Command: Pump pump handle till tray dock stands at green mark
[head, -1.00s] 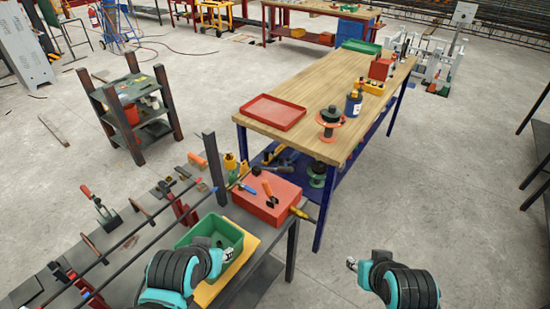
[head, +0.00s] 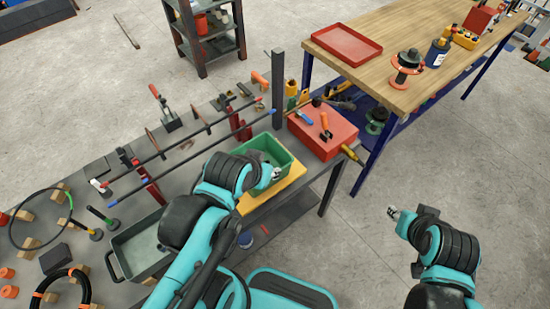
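A green tray (head: 279,155) sits on a yellow board (head: 291,188) at the bench's right end; this may be the tray dock, but I cannot tell. I cannot make out a green mark beside it. No pump handle is clear; a yellow-ended bar (head: 352,154) sticks out beside the red box (head: 322,132). My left gripper (head: 272,176) is over the tray's near right edge, with my arm covering part of the tray. Whether it touches the tray is unclear. My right gripper (head: 394,212) is over bare floor, away from the bench. Both grippers' fingers are too small to read.
Long bars (head: 180,146) and clamps cross the grey bench (head: 90,160). A grey-green bin (head: 137,249) and a cable ring lie at left. A wooden table (head: 407,37) with a red tray (head: 346,46) stands behind. Floor at right is clear.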

